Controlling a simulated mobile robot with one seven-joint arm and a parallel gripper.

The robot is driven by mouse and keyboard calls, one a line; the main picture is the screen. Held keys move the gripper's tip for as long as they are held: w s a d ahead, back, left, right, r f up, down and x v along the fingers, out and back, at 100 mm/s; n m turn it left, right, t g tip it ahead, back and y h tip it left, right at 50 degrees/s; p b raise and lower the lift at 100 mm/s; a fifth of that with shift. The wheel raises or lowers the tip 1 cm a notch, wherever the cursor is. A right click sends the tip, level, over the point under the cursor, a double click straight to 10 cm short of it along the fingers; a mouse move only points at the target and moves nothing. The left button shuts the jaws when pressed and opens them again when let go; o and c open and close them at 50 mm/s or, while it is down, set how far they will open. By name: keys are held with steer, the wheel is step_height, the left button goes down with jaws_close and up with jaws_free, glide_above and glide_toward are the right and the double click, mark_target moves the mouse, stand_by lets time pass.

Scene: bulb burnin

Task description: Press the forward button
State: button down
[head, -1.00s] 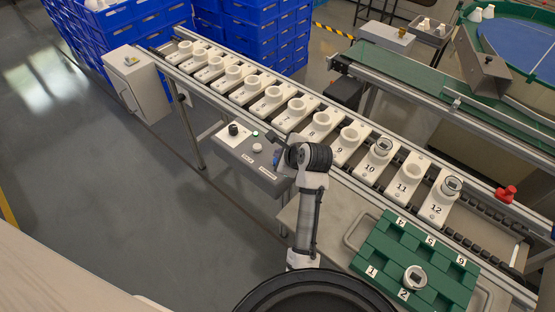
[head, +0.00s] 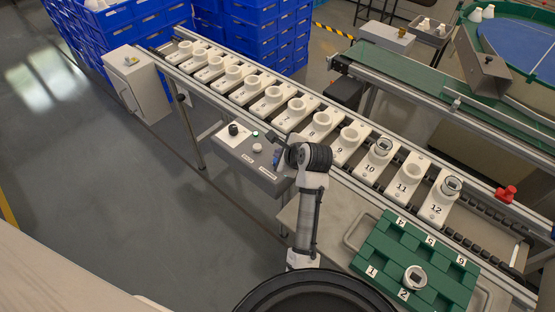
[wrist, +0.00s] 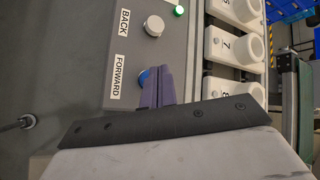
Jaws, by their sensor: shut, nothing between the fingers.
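The blue forward button (wrist: 146,78) shows beside the FORWARD label (wrist: 119,76) in the wrist view, partly covered by my gripper. My gripper (wrist: 155,76) is shut and empty, its purple fingertips over the button's right side. I cannot tell whether they press on it. A pale round button (wrist: 154,26) sits beside the BACK label (wrist: 124,22). A green lamp (wrist: 179,10) is lit. In the head view, my gripper (head: 277,157) is at the right end of the grey control panel (head: 238,160), and the forward button is hidden.
A roller conveyor (head: 480,208) with numbered white socket carriers (head: 321,122) runs behind the panel. Carriers 10 and 12 hold round pieces. A green numbered tray (head: 390,240) stands at front right with one piece. A red button (head: 506,193) is at the conveyor's right end.

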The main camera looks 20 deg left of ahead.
steer(key=shift+f, duration=0.2)
steer(key=shift+f, duration=0.25)
steer(key=shift+f+p, duration=0.3)
steer(key=shift+f, duration=0.2)
stand_by(0.8)
steer(key=shift+r, duration=3.45)
